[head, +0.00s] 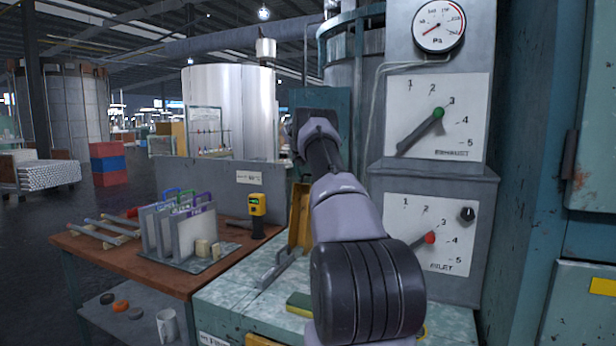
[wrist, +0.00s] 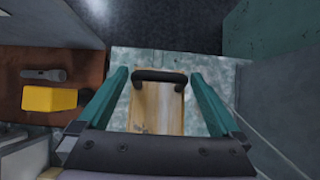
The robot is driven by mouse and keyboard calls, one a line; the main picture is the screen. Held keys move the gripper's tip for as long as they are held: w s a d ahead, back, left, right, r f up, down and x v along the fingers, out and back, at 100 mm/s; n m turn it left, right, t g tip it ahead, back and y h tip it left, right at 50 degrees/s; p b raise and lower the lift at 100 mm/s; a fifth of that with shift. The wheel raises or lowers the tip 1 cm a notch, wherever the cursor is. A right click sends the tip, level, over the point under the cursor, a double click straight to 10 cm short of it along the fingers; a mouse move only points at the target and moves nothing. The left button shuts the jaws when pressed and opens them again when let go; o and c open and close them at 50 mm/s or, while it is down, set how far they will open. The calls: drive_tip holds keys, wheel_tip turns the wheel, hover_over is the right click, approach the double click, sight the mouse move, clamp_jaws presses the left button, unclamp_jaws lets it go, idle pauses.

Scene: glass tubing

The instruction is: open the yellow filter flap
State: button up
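The yellow filter flap (wrist: 157,108) shows in the wrist view as a worn yellow panel with a black bar handle (wrist: 160,75) across its far end. My gripper (wrist: 160,73) has its two teal fingers apart, one on each side of the handle, with a small gap visible at each end. I cannot tell whether the fingertips are level with the handle. In the head view a yellow upright panel (head: 299,215), seemingly the flap, stands on the pale green bench top, partly behind my arm. My gripper's fingers are hidden there.
A grey dial column (head: 435,230) stands close on the right. A yellow-green block (head: 299,303) lies on the bench.

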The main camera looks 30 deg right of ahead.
drive_tip(key=v, duration=1)
drive_tip(key=shift+a+r, duration=0.2)
drive_tip(key=shift+a, duration=0.05)
drive_tip(key=shift+s, duration=0.1)
drive_tip(key=s+a+r+m+t+y, duration=0.1)
drive_tip(key=s+a+r+m, duration=0.35)
drive_tip(key=s+a, duration=0.3)
drive_tip(key=s+a+r+m+y, duration=0.1)
drive_tip(key=s+a+r+m, duration=0.4)
drive_tip(key=a, duration=0.4)
drive_tip(key=s+a+r+m+t+y, duration=0.1)
drive_tip(key=s+a+r+m+y, duration=0.1)
drive_tip(key=s+a+r+m, duration=0.45)
drive_tip(key=s+a+f+m+y, duration=0.1)
drive_tip(key=s+a+f+m, duration=0.2)
drive_tip(key=s, duration=0.7)
drive_tip(key=s+a+f+m+y, duration=0.1)
drive_tip(key=s+a+f+m, duration=0.2)
drive_tip(key=s+a+m, duration=0.2)
drive_tip(key=s+a+f+m+t+y, duration=0.1)
drive_tip(key=s+a+f+m, duration=0.2)
drive_tip(key=s, duration=1.3)
drive_tip(key=a+m, duration=0.2)
drive_tip(key=a, duration=0.3)
drive_tip(key=shift+s+a+f+y, duration=0.25)
drive_tip(key=shift+a+f+y, duration=0.15)
